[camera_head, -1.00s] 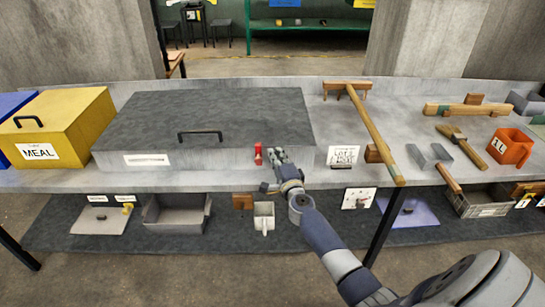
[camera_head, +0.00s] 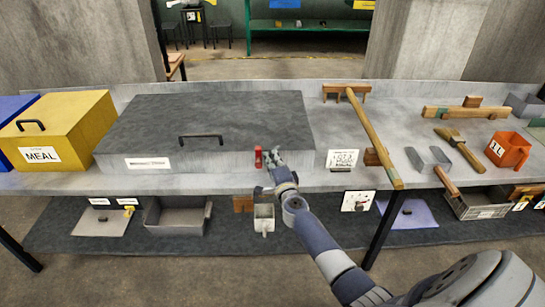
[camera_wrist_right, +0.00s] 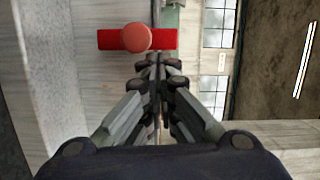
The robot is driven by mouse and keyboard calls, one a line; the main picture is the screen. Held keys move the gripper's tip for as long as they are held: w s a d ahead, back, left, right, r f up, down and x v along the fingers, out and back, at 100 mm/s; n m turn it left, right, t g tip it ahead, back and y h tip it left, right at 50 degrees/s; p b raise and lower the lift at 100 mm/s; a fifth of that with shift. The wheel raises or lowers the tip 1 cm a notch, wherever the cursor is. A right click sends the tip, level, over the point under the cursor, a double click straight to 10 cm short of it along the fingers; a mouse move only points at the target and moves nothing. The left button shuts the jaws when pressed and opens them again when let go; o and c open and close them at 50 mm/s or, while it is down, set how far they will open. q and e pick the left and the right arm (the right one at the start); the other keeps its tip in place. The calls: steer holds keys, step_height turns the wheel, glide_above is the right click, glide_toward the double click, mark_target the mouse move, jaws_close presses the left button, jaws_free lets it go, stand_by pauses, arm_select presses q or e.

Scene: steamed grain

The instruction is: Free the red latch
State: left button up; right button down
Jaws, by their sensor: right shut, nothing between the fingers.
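The red latch (camera_head: 258,157) is a small upright piece on the front of the large grey lidded box (camera_head: 206,115). In the right wrist view the red latch (camera_wrist_right: 137,38) shows as a red bar with a round, paler red knob, just beyond my fingertips. My right gripper (camera_head: 272,160) is shut and empty, right beside the latch on its right. In the right wrist view the shut fingers (camera_wrist_right: 157,62) point at the latch's right part; I cannot tell whether they touch it. My left gripper is not in view.
A yellow MEAL box (camera_head: 65,130) stands left of the grey box. A long wooden-handled tool (camera_head: 375,135), a white sign (camera_head: 343,160) and an orange jug (camera_head: 508,150) are on the counter to the right. Containers sit on the lower shelf.

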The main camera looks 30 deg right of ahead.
mark_target(259, 150)
steer(key=a+n+p, duration=0.1)
steer(key=n+p, duration=0.1)
steer(key=p, duration=0.1)
steer(key=w+a+r+n+g+p, duration=0.1)
steer(key=n+p, duration=0.1)
steer(key=p, duration=0.2)
steer(key=w+a+r+n+p, duration=0.1)
steer(key=p, duration=0.3)
steer(key=shift+n+g, duration=0.3)
steer(key=shift+n, duration=0.1)
steer(key=shift+w+a+f+n+g+p, duration=0.15)
steer(key=shift+w+a+n+g+p, duration=0.15)
steer(key=shift+a+n+p, duration=0.5)
steer(key=shift+w+a+f+n+g+h+p, duration=0.3)
steer(key=shift+a+n+p, duration=0.2)
steer(key=shift+n, duration=0.4)
steer(key=shift+w+a+f+n+g+h+p, duration=0.2)
steer(key=shift+w+a+n+h+p, duration=0.25)
steer(key=shift+n, duration=0.45)
steer(key=shift+w+a+f+n, duration=0.1)
steer(key=shift+a+f+n, duration=0.15)
steer(key=shift+n, duration=0.35)
steer(key=shift+w+a+f+n+g+h+b, duration=0.2)
steer(key=shift+a+f+n+g+h+b, duration=0.15)
steer(key=shift+n, duration=0.35)
steer(key=shift+w+a+f+b, duration=0.2)
steer(key=shift+a+f+b, duration=0.1)
steer(key=shift+b, duration=0.15)
